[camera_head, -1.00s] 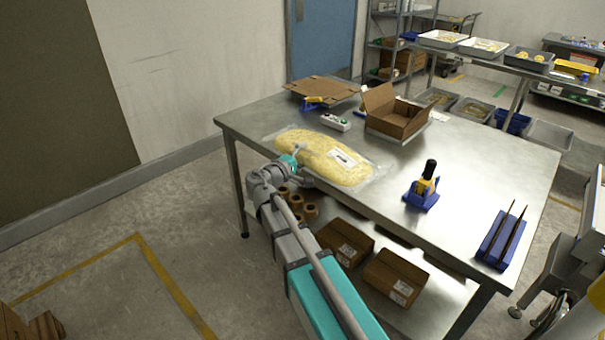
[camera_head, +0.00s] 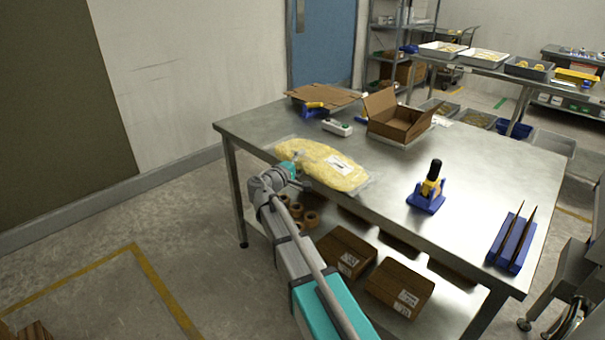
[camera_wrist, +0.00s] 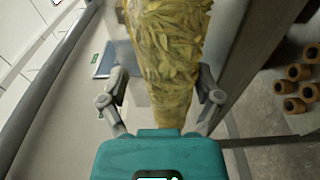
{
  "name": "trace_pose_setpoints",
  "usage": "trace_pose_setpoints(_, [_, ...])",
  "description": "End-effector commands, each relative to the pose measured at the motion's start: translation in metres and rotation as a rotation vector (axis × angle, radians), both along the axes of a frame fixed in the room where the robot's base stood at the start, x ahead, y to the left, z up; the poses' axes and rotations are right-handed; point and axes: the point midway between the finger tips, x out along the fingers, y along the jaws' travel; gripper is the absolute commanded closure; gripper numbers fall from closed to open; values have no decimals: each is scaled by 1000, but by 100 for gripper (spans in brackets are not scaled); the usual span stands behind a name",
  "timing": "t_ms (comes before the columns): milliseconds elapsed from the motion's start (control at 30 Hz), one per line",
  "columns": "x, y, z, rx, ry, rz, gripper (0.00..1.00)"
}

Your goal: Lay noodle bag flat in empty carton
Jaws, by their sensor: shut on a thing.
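The noodle bag (camera_head: 318,163) is a long clear pouch of yellow noodles with a white label. In the head view it is at the table's near left edge. My gripper (camera_head: 292,172) is at its near left side. In the wrist view the bag (camera_wrist: 172,55) stretches away between the two fingers of my gripper (camera_wrist: 165,98), which is shut on it. The fingertips are partly hidden by the bag.
The steel table (camera_head: 390,175) holds a flat cardboard piece (camera_head: 325,95), a white device (camera_head: 337,127), a blue stand with a yellow-black tool (camera_head: 427,190) and a blue rack (camera_head: 511,243). Brown boxes (camera_head: 345,252) and tape rolls sit on the shelf below. The table's middle is clear.

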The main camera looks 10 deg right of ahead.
Motion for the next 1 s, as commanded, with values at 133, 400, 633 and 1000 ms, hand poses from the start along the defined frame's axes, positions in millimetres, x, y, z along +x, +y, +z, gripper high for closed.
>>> trace_pose_setpoints(133, [0, 0, 1, -4, -1, 0, 79])
trace_pose_setpoints(400, [7, -1, -9, -4, -1, 0, 79])
trace_pose_setpoints(633, [8, -1, -27, -4, -1, 0, 79])
trace_pose_setpoints(1000, [8, -1, -40, -4, -1, 0, 79])
